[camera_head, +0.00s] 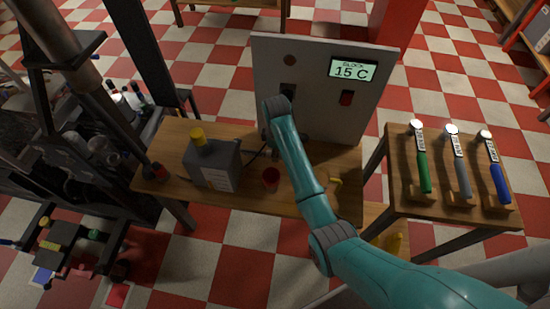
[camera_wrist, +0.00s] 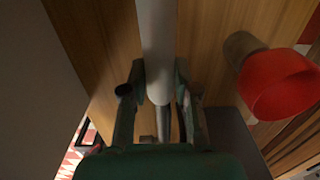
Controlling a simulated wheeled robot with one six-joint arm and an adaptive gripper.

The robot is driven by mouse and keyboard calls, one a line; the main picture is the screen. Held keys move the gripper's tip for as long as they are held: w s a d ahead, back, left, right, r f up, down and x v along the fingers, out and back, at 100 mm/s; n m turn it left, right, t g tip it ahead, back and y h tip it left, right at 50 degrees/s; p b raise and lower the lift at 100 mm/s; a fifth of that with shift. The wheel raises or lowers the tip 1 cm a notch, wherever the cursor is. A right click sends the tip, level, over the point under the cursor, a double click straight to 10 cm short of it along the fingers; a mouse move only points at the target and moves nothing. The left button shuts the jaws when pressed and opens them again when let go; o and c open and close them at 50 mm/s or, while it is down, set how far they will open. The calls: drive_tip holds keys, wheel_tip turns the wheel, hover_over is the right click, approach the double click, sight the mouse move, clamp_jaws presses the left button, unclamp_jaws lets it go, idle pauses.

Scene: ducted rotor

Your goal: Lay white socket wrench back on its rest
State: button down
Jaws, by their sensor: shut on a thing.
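In the wrist view, my gripper (camera_wrist: 160,95) is shut on a pale grey-white bar (camera_wrist: 157,35), which I take to be the white socket wrench. The bar runs up out of the picture between the two green fingers, over the wooden bench. Its ends are not clear, so I cannot tell whether it touches anything. In the head view, my arm hides the gripper and the wrench, in front of the upright panel (camera_head: 325,95). An empty rest for the wrench cannot be made out.
A grey box (camera_head: 212,165) with a yellow knob stands left. The right table (camera_head: 400,203) holds green-, grey- and blue-handled tools.

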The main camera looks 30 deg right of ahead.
drive_tip(key=shift+f, duration=1.9)
drive_tip(key=c, duration=0.9)
unclamp_jaws()
drive_tip(key=shift+o, duration=0.2)
